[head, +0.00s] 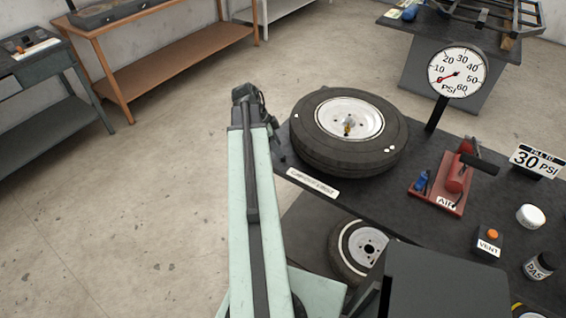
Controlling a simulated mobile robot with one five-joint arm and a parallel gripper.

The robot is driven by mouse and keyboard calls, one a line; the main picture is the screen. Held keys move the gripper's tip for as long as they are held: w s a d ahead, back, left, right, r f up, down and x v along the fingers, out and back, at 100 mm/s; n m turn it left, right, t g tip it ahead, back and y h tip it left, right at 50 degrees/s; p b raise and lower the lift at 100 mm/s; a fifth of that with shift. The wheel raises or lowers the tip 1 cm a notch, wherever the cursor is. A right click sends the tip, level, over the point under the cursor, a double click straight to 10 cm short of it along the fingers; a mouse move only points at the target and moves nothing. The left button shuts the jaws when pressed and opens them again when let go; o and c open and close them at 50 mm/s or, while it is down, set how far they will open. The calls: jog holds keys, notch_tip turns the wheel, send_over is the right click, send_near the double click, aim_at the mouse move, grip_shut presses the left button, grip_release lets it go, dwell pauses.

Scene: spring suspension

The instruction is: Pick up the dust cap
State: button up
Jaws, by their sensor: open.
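I cannot tell for certain which thing is the dust cap. In the head view, a tyre (310,146) lies flat on the dark bench with a white wheel rim (365,112) facing up. A small brass-coloured piece (348,128) stands at the hub, and small white spots (389,150) show on the tyre. My gripper (250,93) is at the far end of my pale green arm, left of the tyre and apart from it. It is open. Its fingertips are small and dark, and partly hidden.
On the bench (400,205) stand a PSI gauge (457,72), a red air pump (458,180), a white round container (530,216), a VENT button box (489,242) and a 30 PSI sign (537,160). Another wheel (363,247) sits below. The floor at left is clear.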

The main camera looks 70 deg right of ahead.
jog(key=b+x, duration=0.5)
jog(key=shift+w+f, duration=0.1)
jog(key=shift+f, duration=0.15)
jog(key=shift+r, duration=0.2)
grip_shut()
notch_tip(320, 180, up, 13)
jog(key=p, duration=1.3)
jog(key=shift+r, duration=0.1)
